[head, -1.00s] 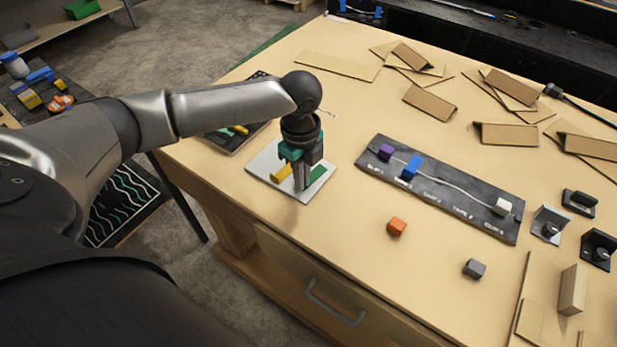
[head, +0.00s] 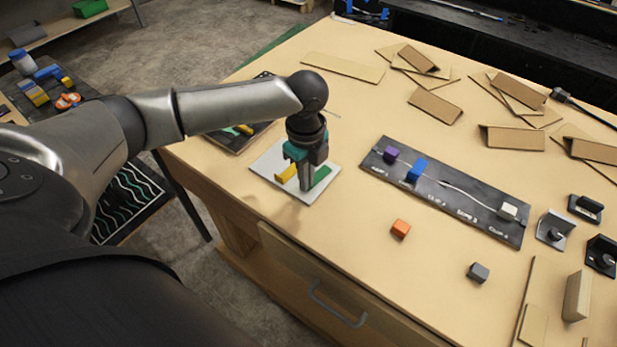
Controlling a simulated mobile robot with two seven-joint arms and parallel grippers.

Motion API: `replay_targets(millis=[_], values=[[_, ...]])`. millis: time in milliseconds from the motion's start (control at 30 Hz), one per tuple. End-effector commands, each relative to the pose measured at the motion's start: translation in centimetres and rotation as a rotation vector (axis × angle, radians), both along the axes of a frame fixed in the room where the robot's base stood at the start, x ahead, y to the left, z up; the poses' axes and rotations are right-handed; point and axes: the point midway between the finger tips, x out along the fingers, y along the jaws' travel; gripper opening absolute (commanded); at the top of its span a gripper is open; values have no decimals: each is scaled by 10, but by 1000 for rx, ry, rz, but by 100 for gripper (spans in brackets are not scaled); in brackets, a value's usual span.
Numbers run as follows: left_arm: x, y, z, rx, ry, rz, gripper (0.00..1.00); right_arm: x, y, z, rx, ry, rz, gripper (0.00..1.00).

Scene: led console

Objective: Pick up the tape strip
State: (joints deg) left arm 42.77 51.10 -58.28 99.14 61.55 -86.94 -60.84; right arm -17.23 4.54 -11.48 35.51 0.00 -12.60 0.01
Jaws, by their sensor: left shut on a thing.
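A pale square plate (head: 268,160) lies at the left part of the table. A yellow strip (head: 287,172) and a green strip (head: 321,175) show on it, on either side of my left gripper's fingers. My left gripper (head: 306,186) points straight down at the plate and is shut on a tape strip low over it. The fingers hide most of what they hold, and I cannot tell its colour for sure. My right gripper is out of view.
A dark labelled board (head: 455,196) with purple, blue and white blocks and a pale wire lies to the right. An orange block (head: 400,228) and a grey block (head: 478,272) sit in front. Cardboard pieces (head: 435,106) lie at the back. A dark tray (head: 238,132) lies behind the plate.

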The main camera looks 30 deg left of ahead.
Motion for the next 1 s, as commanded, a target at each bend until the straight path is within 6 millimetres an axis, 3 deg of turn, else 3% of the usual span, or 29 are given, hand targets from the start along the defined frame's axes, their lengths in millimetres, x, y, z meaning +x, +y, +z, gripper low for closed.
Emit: replay_targets(millis=[267,700,1000], values=[[1,0,37,0,-5,-1,0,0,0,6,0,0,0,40],[1,0,158,-1,-5,0,0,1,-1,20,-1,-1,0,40],[1,0,197,-1,-2,0,0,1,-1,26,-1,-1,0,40]])
